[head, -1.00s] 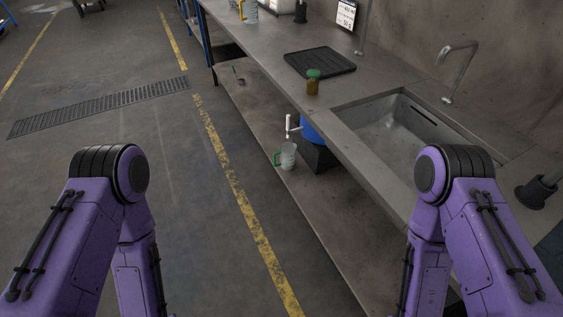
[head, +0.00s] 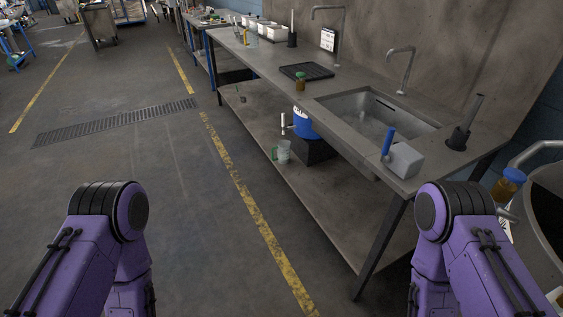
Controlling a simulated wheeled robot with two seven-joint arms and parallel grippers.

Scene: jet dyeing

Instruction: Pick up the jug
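A clear jug with a green handle (head: 284,152) stands upright on the lower shelf of the steel bench, near its front edge. It is beside a blue container (head: 304,126) with a white tap, which sits on a black stand. A second clear jug with a yellow handle (head: 251,37) stands on the bench top farther back. Only the upper parts of my two arms show, at the lower left and lower right. Both grippers are out of view, so neither is seen near a jug.
The bench top (head: 265,62) overhangs the shelf. A bench leg (head: 381,250) stands front right. The floor (head: 150,190) at left is clear.

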